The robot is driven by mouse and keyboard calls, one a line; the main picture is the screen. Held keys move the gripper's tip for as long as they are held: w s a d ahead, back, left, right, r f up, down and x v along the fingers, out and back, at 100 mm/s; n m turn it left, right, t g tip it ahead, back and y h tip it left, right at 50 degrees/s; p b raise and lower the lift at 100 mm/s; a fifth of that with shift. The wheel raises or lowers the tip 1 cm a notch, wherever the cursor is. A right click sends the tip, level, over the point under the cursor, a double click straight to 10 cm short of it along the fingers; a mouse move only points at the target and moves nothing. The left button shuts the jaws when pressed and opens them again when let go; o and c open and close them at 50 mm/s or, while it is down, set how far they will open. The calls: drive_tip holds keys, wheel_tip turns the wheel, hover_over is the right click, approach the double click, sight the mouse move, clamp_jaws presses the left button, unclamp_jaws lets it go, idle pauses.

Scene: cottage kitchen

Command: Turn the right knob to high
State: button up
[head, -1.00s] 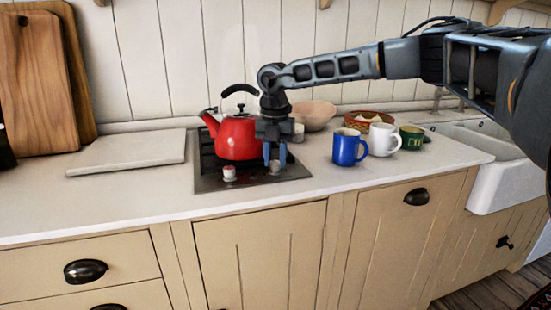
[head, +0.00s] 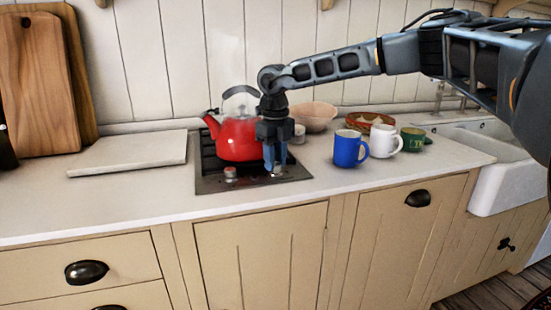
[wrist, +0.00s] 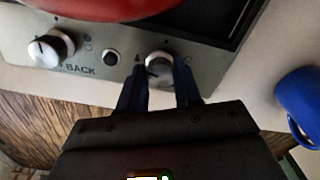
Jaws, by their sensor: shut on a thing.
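The right knob (wrist: 158,66) is a silver dial on the front panel of the hob (head: 208,185). In the wrist view it sits between the two fingers of my gripper (wrist: 160,82), which is shut on it. A flame mark shows to its left and a ring mark to its right; its pointer is not clear. In the head view my gripper (head: 275,168) points straight down at the hob's front right, and its fingers mostly hide the knob.
A red kettle (head: 240,138) stands on the hob just behind and left of my gripper. A blue mug (head: 346,149), a white mug (head: 383,140) and a green mug (head: 413,139) stand to the right. A pale slab (head: 128,155) lies left of the hob.

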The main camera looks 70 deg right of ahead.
drive_tip(key=shift+n, duration=1.1)
drive_tip(key=o, duration=0.8)
drive_tip(key=shift+c, duration=0.2)
drive_tip(key=shift+r, duration=0.1)
wheel_tip(320, 180, up, 8)
drive_tip(key=shift+f, duration=0.15)
